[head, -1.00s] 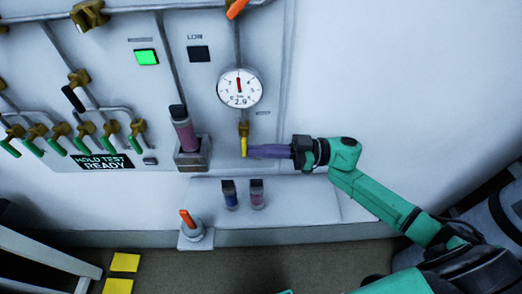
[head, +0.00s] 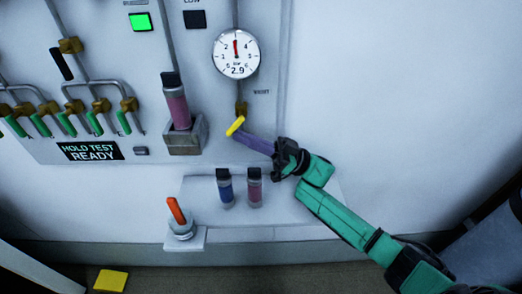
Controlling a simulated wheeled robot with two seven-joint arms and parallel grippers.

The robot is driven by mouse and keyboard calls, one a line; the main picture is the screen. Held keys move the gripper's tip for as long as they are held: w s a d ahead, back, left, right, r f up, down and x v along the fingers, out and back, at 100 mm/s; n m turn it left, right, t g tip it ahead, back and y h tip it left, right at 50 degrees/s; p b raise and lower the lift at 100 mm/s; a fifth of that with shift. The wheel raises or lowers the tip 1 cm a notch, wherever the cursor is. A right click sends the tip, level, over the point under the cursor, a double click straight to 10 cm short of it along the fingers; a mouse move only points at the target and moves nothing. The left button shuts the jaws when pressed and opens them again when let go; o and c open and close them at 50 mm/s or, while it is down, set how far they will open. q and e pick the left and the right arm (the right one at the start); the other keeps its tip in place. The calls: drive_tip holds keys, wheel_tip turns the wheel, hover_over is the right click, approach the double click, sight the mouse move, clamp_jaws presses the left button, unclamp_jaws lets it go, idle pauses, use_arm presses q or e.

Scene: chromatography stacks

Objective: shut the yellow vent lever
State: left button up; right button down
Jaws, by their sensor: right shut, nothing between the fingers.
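The yellow vent lever (head: 235,126) hangs from a brass valve (head: 241,108) below the round pressure gauge (head: 236,53), by the VENT label. The lever is tilted, its free end pointing down and to the left. My right gripper (head: 240,136) is shut and empty, with its purple fingers reaching in from the lower right. The fingertips are at the lever's lower side, touching or very close; I cannot tell which. My left gripper is not in view.
A pink cartridge (head: 178,108) sits in a grey holder left of the lever. Two capped vials, blue (head: 225,189) and pink (head: 254,188), stand on the ledge below. An orange-handled switch (head: 177,212) is at lower left. The wall to the right is bare.

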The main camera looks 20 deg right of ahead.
sight(232, 134)
drive_tip(key=shift+w+a, duration=0.15)
drive_tip(key=shift+a, duration=0.25)
drive_tip(key=shift+w+a+r, duration=0.1)
drive_tip(key=shift+w+a, duration=0.05)
drive_tip(key=shift+a, duration=0.3)
drive_tip(key=shift+w+a+r, duration=0.1)
drive_tip(key=shift+w+a, duration=0.05)
drive_tip(key=shift+a, duration=0.45)
drive_tip(key=s+d+f+b, duration=0.1)
drive_tip(key=s+d, duration=0.1)
drive_tip(key=d, duration=0.6)
drive_tip(key=s+d+f+b, duration=0.1)
drive_tip(key=s+d+b, duration=0.1)
drive_tip(key=d, duration=0.6)
drive_tip(key=shift+f, duration=0.25)
